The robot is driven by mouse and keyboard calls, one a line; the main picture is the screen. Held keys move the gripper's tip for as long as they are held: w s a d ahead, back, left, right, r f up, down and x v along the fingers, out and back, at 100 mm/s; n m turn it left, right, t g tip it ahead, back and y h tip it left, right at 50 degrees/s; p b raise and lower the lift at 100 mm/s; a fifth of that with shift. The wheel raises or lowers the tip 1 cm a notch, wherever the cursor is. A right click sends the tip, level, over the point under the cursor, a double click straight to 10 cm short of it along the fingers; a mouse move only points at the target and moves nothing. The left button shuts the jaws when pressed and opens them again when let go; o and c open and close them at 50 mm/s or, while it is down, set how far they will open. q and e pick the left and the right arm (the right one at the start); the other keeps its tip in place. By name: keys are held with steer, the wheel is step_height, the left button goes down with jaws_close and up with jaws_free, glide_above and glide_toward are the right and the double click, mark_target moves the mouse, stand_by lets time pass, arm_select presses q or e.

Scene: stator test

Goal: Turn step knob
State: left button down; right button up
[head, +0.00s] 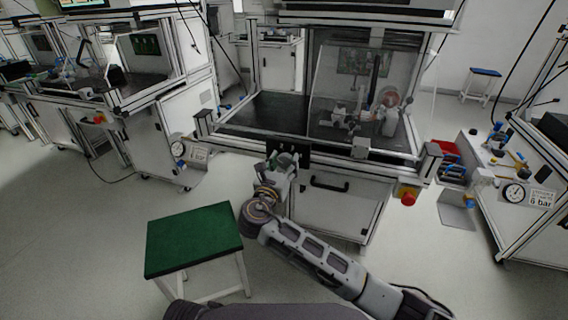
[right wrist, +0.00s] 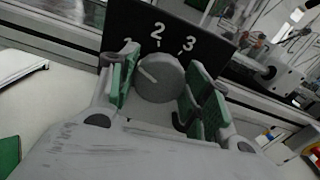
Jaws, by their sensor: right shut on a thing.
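The step knob (right wrist: 165,80) is a round grey dial with a pale pointer line, on a black panel (right wrist: 215,50) marked 1, 2 and 3. The pointer line slants up and left, toward the 1 side. My right gripper (right wrist: 162,88) has its green-padded fingers on both sides of the knob and is shut on it. In the head view, my right gripper (head: 285,162) is at the dark panel on the front of the middle workstation (head: 345,205), and hides the knob there. My left gripper is not in view.
A green-topped stool (head: 193,240) stands left of my right arm. A red emergency button (head: 408,198) sits on the workstation's front right. A drawer handle (head: 329,184) is right of the gripper. Other workstations stand left and right, with open floor between.

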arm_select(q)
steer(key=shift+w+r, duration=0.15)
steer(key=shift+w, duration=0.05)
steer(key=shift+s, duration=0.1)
arm_select(e)
steer(key=shift+m+p, duration=0.9)
steer(key=shift+m, duration=0.1)
steer(key=shift+m+p, duration=0.55)
steer(key=shift+m, duration=1.45)
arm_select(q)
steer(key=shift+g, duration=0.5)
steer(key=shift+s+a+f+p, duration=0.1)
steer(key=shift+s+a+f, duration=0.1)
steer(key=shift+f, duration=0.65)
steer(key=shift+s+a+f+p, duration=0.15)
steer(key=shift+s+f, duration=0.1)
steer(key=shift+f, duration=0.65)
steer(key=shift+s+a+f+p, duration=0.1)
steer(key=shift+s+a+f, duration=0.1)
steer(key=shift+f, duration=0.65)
arm_select(e)
steer(key=shift+m, duration=1.5)
